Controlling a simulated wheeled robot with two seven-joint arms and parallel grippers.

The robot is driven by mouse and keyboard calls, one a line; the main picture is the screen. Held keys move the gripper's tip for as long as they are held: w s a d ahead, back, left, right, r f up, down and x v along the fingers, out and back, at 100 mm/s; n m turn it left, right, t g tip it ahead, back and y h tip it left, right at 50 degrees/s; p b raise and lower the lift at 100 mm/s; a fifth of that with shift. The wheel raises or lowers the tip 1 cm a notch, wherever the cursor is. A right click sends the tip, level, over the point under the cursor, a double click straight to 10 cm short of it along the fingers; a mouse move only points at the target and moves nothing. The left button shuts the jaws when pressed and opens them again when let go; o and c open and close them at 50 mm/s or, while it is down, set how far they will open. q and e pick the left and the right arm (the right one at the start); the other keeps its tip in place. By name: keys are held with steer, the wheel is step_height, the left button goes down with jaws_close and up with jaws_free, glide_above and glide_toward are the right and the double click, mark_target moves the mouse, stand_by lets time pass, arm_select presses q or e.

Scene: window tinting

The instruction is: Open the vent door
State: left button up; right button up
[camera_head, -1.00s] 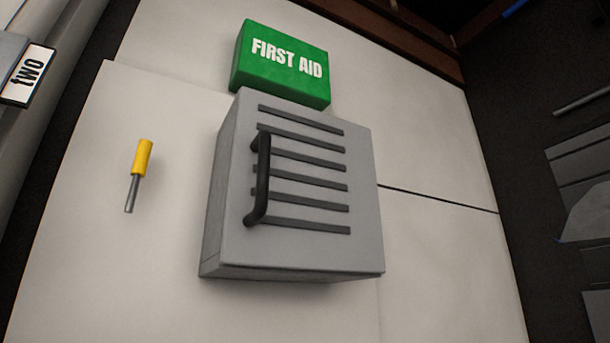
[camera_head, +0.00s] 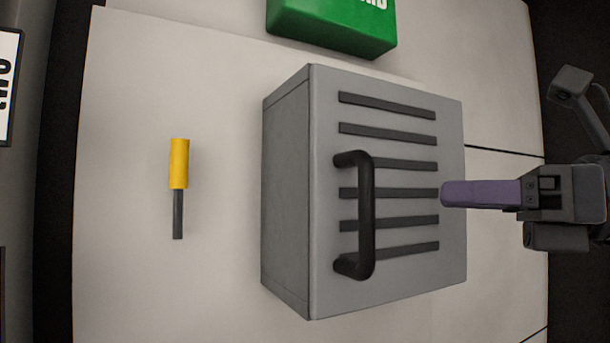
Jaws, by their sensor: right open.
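The vent is a grey box on a pale wall panel. Its vent door (camera_head: 415,285) is the front face with several dark horizontal slats, and it looks shut. A black bar handle (camera_head: 366,215) stands upright near the door's left edge. My right gripper (camera_head: 450,194) comes in from the right, with a purple finger pointing left in front of the door's right edge. It is open and empty, to the right of the handle and apart from it. Only one finger shows clearly. My left gripper is not in view.
A green first aid box (camera_head: 335,22) sits above the vent, cut by the top edge. A yellow-handled screwdriver-like tool (camera_head: 179,165) is on the panel to the left. A black-and-white sign (camera_head: 8,85) shows at the far left. The panel between tool and vent is clear.

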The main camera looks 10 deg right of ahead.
mark_target(366, 183)
steer(key=shift+t+h, duration=0.4)
steer(key=shift+t, duration=0.1)
steer(key=p+x, duration=0.1)
steer(key=x, duration=0.5)
steer(key=r+p+x, duration=0.1)
steer(key=x, duration=0.1)
steer(key=shift+a+r+p, duration=0.1)
steer(key=shift+a+p, duration=0.25)
steer(key=shift+a, duration=0.15)
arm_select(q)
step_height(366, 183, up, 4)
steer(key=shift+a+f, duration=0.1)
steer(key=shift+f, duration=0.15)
arm_select(e)
jaws_close()
